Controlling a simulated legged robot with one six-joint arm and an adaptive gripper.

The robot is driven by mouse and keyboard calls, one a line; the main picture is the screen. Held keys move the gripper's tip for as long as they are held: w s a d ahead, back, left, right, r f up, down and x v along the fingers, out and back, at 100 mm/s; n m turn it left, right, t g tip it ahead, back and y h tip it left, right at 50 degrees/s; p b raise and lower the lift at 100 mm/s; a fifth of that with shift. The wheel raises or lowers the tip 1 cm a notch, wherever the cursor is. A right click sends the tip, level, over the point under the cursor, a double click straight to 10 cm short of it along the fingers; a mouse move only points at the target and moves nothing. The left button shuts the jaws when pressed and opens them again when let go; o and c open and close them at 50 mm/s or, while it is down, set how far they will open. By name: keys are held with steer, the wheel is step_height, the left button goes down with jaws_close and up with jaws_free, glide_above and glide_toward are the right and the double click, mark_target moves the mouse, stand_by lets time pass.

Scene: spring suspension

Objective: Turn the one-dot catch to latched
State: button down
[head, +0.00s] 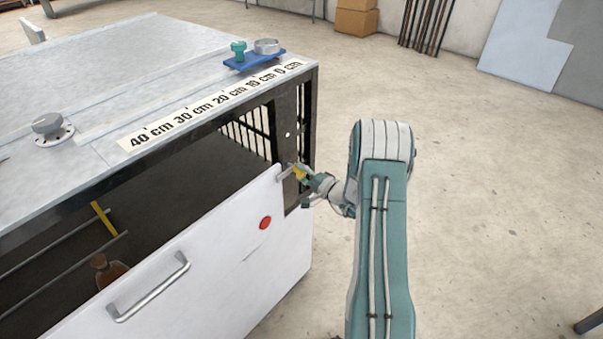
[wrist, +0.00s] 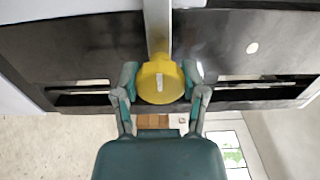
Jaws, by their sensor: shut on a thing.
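The one-dot catch shows as a yellow knob (head: 299,172) with a pale metal bar, on the dark corner post of the bench. A single white dot (head: 288,134) marks the post above it. In the wrist view the yellow knob (wrist: 160,82) fills the space between the fingers, and the grey bar (wrist: 158,25) runs from it to the top edge. My gripper (head: 305,178) is shut on the knob, one finger on each side, as the wrist view (wrist: 161,88) also shows. The bar's far end is cut off in the wrist view.
A white panel (head: 215,265) with a handle (head: 148,287) and a red disc (head: 265,222) stands beside the post. The bench top (head: 110,75) carries a centimetre scale, a grey knob (head: 47,124) and a blue block (head: 253,60). Open floor lies to the right.

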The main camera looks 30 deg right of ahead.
steer(key=shift+s+a+f, duration=0.1)
steer(key=shift+f, duration=0.25)
steer(key=shift+c, duration=0.7)
jaws_free()
steer(key=shift+r, duration=0.1)
steer(key=shift+r, duration=0.1)
steer(key=v, duration=1.2)
